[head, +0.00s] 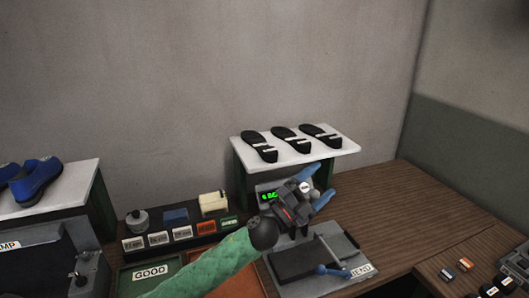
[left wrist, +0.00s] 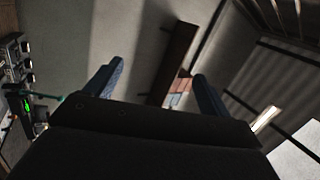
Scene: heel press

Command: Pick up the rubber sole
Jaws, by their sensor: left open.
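Three black rubber soles lie in a row on a white raised shelf: a left one (head: 259,146), a middle one (head: 291,139) and a right one (head: 321,135). Each has a pale label across it. My left gripper (head: 319,186) is open and empty, in front of the shelf and below the soles in the head view. Its two blue fingers also show in the left wrist view (left wrist: 157,85), with nothing between them nearby. No sole shows in the left wrist view. My right gripper is not in view.
The shelf (head: 347,146) stands on the wooden table (head: 385,200). A grey bend-test device (head: 345,245) with a blue-handled lever lies below my gripper. Left are labelled blocks (head: 158,238), a GOOD tray (head: 126,284) and blue shoes (head: 36,180). The table right of the shelf is clear.

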